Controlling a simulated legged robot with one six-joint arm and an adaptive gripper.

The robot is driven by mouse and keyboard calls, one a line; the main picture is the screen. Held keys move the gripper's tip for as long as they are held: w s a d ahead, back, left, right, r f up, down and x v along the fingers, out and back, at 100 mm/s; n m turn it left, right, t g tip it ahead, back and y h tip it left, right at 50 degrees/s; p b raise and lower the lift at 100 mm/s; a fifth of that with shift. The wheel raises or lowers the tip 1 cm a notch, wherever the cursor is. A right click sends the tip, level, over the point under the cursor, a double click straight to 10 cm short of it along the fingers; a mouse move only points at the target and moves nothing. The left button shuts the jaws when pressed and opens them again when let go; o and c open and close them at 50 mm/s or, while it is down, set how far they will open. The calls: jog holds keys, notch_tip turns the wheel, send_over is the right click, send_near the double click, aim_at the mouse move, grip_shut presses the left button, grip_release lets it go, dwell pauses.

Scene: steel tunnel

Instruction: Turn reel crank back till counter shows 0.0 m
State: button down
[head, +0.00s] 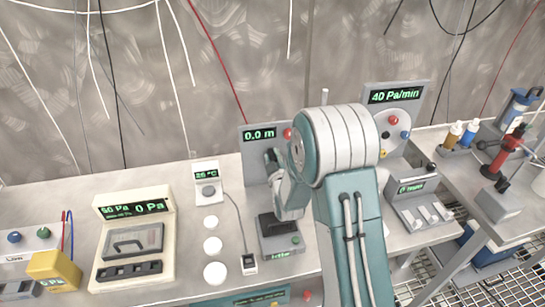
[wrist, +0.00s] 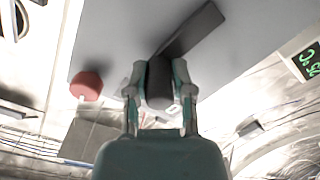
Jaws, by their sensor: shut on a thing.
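The reel's grey panel (head: 252,166) stands upright at the back of the bench, and its counter (head: 260,134) reads 0.0 m in green. My gripper (head: 273,160) is in front of this panel, and my arm hides much of the reel. In the wrist view my gripper (wrist: 160,92) has its two fingers closed on the dark crank handle (wrist: 160,80), one on each side. The dark crank arm (wrist: 192,30) runs from the handle up and to the right across the grey panel. A red knob (wrist: 86,86) sits left of the fingers; it also shows in the head view (head: 288,133).
A second panel (head: 395,96) reading 40 Pa/min stands right of my arm. A cream gauge box (head: 134,210) and a yellow block (head: 54,270) are at the left. A small dark-topped device (head: 280,235) sits below my gripper. Cables hang along the back wall.

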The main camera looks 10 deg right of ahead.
aim_at(282, 154)
jog(key=shift+d+f+m, duration=0.1)
jog(key=shift+d+m, duration=0.05)
jog(key=shift+m, duration=0.15)
jog(key=shift+d+f+m, duration=0.4)
jog(key=shift+d+m, duration=0.2)
jog(key=shift+m, duration=0.95)
jog(key=shift+d+f+m, duration=0.45)
jog(key=shift+d+m, duration=0.15)
jog(key=shift+m, duration=1)
jog(key=shift+d+f+m, duration=0.4)
jog(key=shift+d+m, duration=0.2)
jog(key=shift+m, duration=0.95)
jog(key=shift+c, duration=2.4)
grip_release()
jog(key=shift+r, duration=0.1)
